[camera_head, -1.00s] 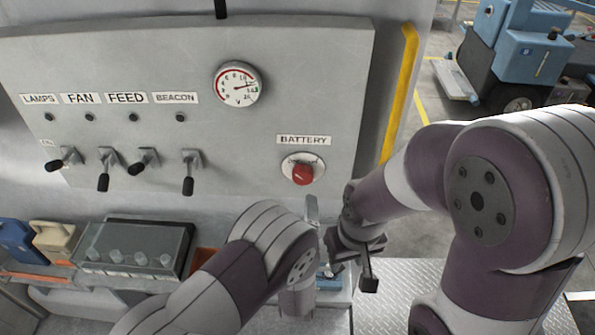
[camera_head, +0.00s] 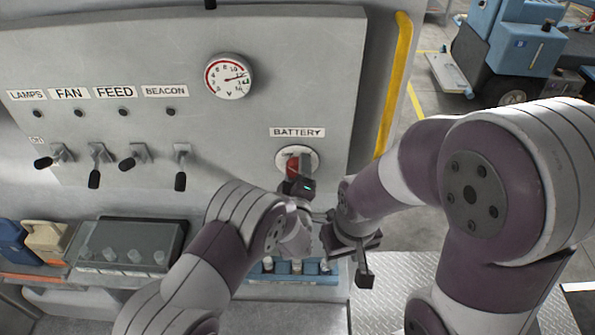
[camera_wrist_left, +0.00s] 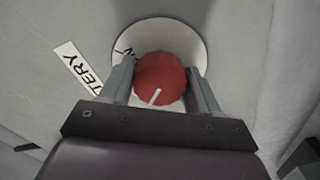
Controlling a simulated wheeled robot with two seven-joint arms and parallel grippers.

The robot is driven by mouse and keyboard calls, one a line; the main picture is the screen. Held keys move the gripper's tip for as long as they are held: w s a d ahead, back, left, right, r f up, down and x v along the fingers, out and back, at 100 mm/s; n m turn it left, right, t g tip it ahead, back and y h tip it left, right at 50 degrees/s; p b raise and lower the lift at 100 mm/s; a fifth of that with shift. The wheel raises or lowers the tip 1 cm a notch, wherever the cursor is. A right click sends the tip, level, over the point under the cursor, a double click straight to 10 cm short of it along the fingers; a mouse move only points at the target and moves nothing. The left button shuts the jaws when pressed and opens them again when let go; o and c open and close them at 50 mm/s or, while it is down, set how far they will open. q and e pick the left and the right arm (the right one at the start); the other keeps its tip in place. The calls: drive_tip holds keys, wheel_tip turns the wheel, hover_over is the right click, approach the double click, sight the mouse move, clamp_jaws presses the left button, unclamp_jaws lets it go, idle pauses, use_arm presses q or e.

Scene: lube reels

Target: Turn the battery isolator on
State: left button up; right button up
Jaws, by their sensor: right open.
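The battery isolator is a round red knob (camera_head: 292,167) on a white disc under the BATTERY label (camera_head: 297,132) on the grey panel. My left gripper (camera_head: 299,172) is at the knob and partly covers it in the head view. In the left wrist view its two fingers (camera_wrist_left: 160,90) stand on either side of the red knob (camera_wrist_left: 160,76), very near its sides. I cannot tell whether they touch it. A white mark on the knob points down and slightly left in that view. My right gripper (camera_head: 349,256) is open and empty, below and right of the knob, apart from the panel.
Several black-handled switches (camera_head: 97,165) and a round gauge (camera_head: 229,76) are on the panel to the left. A yellow rail (camera_head: 395,85) runs along its right edge. A blue tray (camera_head: 265,274) with small items lies below my left gripper.

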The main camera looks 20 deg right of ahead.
use_arm(q)
drive_tip(key=shift+s+a+f, duration=0.1)
drive_tip(key=shift+c, duration=0.6)
drive_tip(key=shift+f, duration=0.1)
